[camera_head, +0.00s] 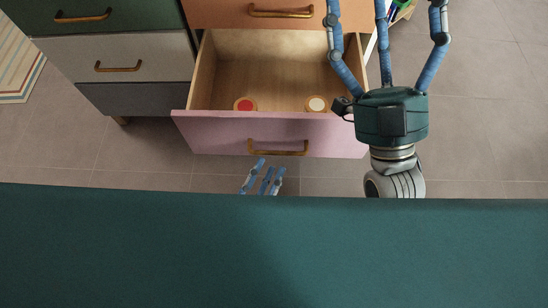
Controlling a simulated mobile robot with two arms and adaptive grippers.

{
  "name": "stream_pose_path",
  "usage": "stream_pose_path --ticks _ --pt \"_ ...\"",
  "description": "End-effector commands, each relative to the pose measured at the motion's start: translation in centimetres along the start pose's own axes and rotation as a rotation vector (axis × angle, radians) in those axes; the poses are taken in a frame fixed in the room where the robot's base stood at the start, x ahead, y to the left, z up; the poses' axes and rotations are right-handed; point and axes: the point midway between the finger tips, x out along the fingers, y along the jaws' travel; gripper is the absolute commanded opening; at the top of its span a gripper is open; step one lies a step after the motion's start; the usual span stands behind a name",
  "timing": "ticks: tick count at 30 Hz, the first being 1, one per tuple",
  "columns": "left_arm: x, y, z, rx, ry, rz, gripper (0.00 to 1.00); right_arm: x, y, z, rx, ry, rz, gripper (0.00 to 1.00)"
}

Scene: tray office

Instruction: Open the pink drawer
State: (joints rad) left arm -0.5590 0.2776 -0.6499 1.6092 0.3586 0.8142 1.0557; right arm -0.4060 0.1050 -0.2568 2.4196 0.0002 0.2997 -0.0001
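The pink drawer (225,134) is pulled out from its cabinet and its wooden inside shows. Its brass handle (278,152) is on the front panel. The blue fingers of my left gripper (265,172) show just below the handle, between the drawer front and my teal body. They are spread and look empty; the rest of that gripper is hidden. My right gripper (383,12) is nearer the camera, with its palm over the right end of the drawer front. Its blue fingers are spread apart, pointing up the picture, with their ends at the frame edge.
Two round-topped items, one red (245,104) and one pale (317,104), are inside the drawer near its front. An orange drawer (225,14) is above it. White (75,58) and green (130,15) drawers stand left. Tiled floor (480,120) is clear at right.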

Motion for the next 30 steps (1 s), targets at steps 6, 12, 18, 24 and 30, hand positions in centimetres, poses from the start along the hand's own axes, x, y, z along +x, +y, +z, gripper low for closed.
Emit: stream_pose_path --ticks 6,12,18,24,30 --pt "-4.7 -0.1 0.0 0.001 -0.002 -0.004 0.35 0.0 0.0 0.0 0.000 0.000 0.000 0.89" --pt "-7.0 -0.1 0.0 0.001 -0.001 -0.002 0.35 0.0 0.0 0.0 0.000 0.000 0.000 0.89" --pt "-7.5 0.0 0.0 0.001 0.000 -0.001 0.35 0.0 0.0 0.0 -0.001 0.000 0.000 0.89" --pt "-7.5 0.0 0.0 0.001 0.000 -0.001 0.35 0.0 0.0 0.0 -0.001 0.000 0.000 0.89" --pt "-7.5 0.0 -0.1 0.001 0.000 -0.001 0.35 0.0 0.0 0.0 -0.001 0.000 0.000 0.89"
